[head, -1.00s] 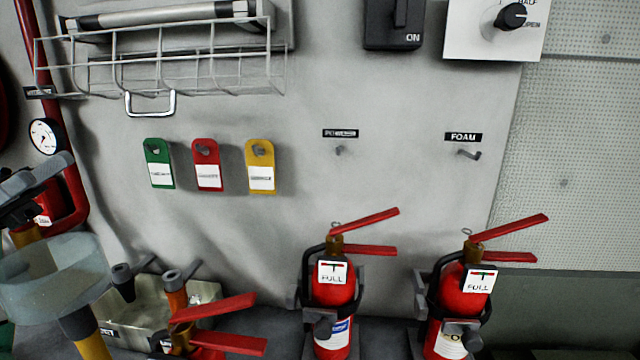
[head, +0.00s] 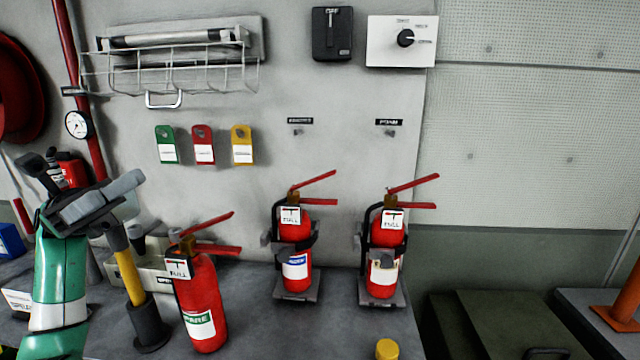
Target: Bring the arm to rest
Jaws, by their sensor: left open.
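My left gripper (head: 103,197) is at the left of the head view, at the end of my green and white arm. Its grey fingers are open, and I see nothing held between them. It is above the bench, beside a yellow-handled tool (head: 128,275) standing in a dark round holder. The yellow handle's top is close to the gripper; I cannot tell whether they touch. My right gripper is not in view.
Red extinguishers stand on the bench: a spare one (head: 203,305) in front and two in brackets (head: 296,262) (head: 384,262) behind. Green, red and yellow tags (head: 242,146) hang on the wall. A wire rack (head: 175,72) is above. A yellow cap (head: 387,349) is at the front edge.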

